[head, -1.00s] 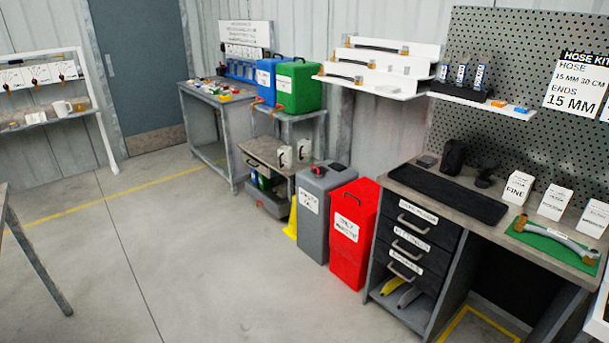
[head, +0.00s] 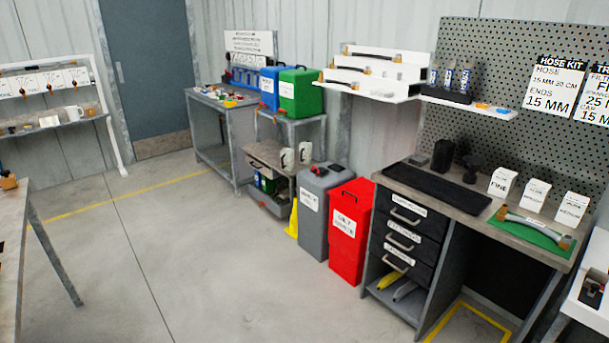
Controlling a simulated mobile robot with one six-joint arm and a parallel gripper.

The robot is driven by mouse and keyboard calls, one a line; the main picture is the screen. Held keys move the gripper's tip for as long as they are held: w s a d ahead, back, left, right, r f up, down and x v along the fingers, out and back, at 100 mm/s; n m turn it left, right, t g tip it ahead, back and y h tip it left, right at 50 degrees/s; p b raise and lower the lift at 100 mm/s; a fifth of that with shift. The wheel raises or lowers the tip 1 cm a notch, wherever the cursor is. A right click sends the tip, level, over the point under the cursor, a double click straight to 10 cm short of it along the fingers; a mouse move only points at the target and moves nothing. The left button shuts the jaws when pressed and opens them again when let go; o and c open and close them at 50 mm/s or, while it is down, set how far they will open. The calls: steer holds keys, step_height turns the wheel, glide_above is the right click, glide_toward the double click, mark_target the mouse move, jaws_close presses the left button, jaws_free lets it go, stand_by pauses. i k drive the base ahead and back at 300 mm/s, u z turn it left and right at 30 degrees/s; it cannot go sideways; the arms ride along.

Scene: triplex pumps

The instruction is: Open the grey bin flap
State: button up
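The grey bin (head: 311,222) stands on the floor near the middle of the head view, with a white label on its front. Its top looks closed, and a small black and red item (head: 317,171) shows on the top. The red bin (head: 349,240) stands close against its right side, with a white label and a dark handle on top. My gripper is not in the head view.
A drawer workbench (head: 405,232) stands right of the red bin. A low cart (head: 270,182) and a yellow wedge-shaped thing (head: 292,218) are left of the grey bin. A table edge (head: 30,215) is at the left. The floor (head: 190,260) in front of the bins is clear.

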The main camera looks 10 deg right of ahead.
mark_target(320, 168)
steer(key=u, duration=0.1)
steer(key=k, duration=0.15)
steer(key=z, duration=0.1)
steer(key=i, duration=1.7)
steer(key=u, duration=0.65)
steer(key=i, duration=1.55)
steer(key=u, duration=0.1)
